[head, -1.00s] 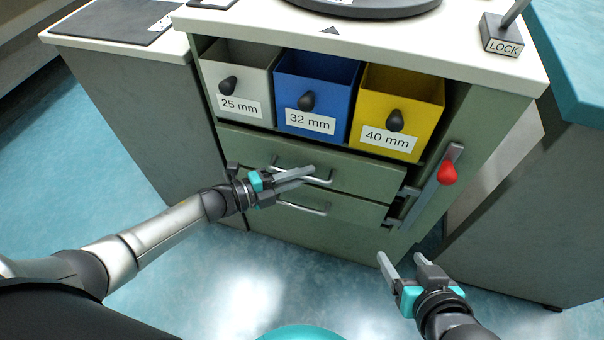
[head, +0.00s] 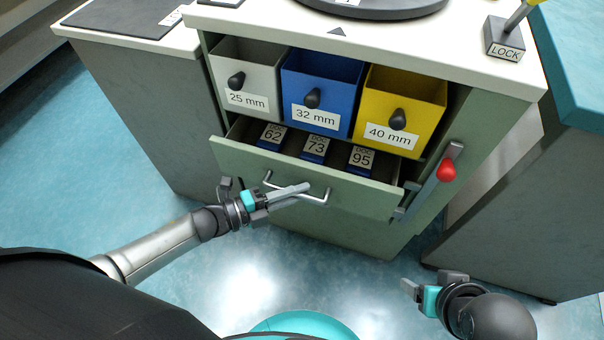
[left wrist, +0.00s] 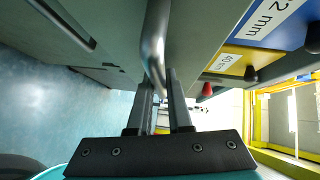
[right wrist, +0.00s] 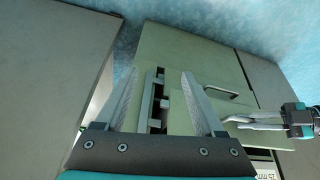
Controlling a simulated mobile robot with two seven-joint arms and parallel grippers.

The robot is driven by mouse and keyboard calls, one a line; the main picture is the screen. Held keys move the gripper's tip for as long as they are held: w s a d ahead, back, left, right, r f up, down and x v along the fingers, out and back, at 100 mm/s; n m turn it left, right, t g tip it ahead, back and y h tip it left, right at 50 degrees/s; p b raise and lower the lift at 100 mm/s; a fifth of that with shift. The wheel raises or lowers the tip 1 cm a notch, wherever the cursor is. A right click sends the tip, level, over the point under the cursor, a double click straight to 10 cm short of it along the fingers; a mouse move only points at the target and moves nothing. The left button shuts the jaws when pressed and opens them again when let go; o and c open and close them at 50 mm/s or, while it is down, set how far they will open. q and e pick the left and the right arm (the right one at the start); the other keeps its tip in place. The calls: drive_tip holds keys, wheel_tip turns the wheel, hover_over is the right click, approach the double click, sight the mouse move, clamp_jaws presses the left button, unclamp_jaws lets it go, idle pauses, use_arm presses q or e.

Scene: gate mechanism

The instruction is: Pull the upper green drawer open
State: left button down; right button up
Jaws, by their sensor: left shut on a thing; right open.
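The upper green drawer (head: 365,198) is partly open in the head view, its front pulled out from the green cabinet. My left gripper (head: 302,189) is shut on its metal bar handle (head: 322,200). In the left wrist view the handle (left wrist: 154,45) runs between the two fingers (left wrist: 160,85). Inside the drawer lie several labelled blocks, with 62 (head: 272,134), 73 (head: 315,147) and 95 (head: 361,158) readable. My right gripper (head: 408,287) is open and empty, low in front of the cabinet's right side; its spread fingers (right wrist: 158,85) show in the right wrist view.
Grey (head: 240,82), blue (head: 318,90) and yellow (head: 405,105) bins sit above the drawer. A red-knobbed lever (head: 447,170) stands in a slotted rail on the cabinet's right. A LOCK block (head: 503,42) is on top. The floor in front is clear.

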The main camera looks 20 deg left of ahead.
use_arm(q)
drive_tip(key=s+p, duration=0.4)
drive_tip(key=s, duration=1.1)
drive_tip(key=shift+s+a, duration=0.3)
drive_tip(key=shift+s, duration=0.05)
use_arm(e)
wheel_tip(320, 180, down, 9)
drive_tip(key=s+g, duration=0.1)
drive_tip(key=shift+s, duration=0.1)
use_arm(q)
drive_tip(key=c, duration=0.9)
unclamp_jaws()
drive_tip(key=shift+o, duration=0.2)
drive_tip(key=p+v, duration=0.1)
drive_tip(key=v, duration=1.4)
use_arm(e)
drive_tip(key=f, duration=0.1)
drive_tip(key=s+f, duration=0.1)
drive_tip(key=shift+s+d+f+g, duration=0.15)
drive_tip(key=shift+s+f+g, duration=0.1)
drive_tip(key=shift+f+g, duration=0.15)
